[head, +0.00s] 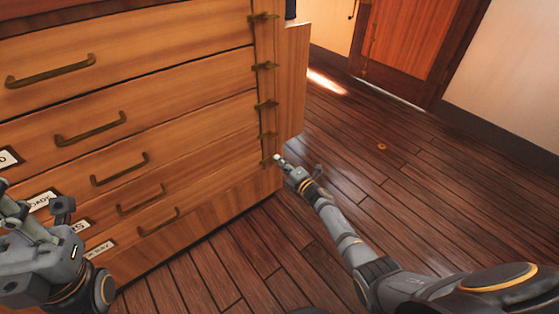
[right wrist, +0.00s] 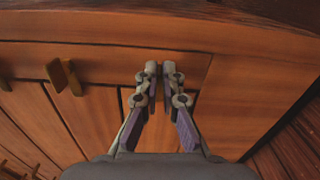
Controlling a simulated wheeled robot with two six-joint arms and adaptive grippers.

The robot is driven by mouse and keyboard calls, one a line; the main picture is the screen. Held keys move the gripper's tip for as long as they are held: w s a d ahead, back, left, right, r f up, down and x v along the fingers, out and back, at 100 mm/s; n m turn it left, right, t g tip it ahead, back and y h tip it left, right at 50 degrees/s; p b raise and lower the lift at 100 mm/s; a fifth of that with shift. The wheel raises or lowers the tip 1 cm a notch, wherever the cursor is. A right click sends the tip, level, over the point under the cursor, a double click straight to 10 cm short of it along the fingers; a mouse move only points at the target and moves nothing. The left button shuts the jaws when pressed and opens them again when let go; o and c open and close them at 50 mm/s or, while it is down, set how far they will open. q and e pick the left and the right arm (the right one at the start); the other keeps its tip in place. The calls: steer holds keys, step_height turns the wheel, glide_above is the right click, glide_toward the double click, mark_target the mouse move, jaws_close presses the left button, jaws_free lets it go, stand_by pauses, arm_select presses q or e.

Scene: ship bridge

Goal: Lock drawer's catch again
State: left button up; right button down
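The wooden chest has several drawers with long brass handles; the bottom drawer (head: 190,212) looks closed. Brass catches run down its right-hand post, and the lowest catch (head: 267,163) is beside my right gripper (head: 278,159). Another brass catch (right wrist: 66,77) shows left of the fingers. My left gripper (head: 32,198) is at the left edge, fingers apart and empty, in front of the lower drawers.
The upper catches (head: 264,66) lie along the same post. A wooden panel (head: 293,85) stands out at the chest's right side. The plank floor (head: 400,180) to the right is open, with a small round orange-brown thing (head: 382,147) on it. A door (head: 410,40) is at the back.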

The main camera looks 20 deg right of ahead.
steer(key=shift+f+m, duration=0.15)
steer(key=shift+m, duration=0.25)
steer(key=c, duration=1.5)
jaws_free()
steer(key=v, duration=1.2)
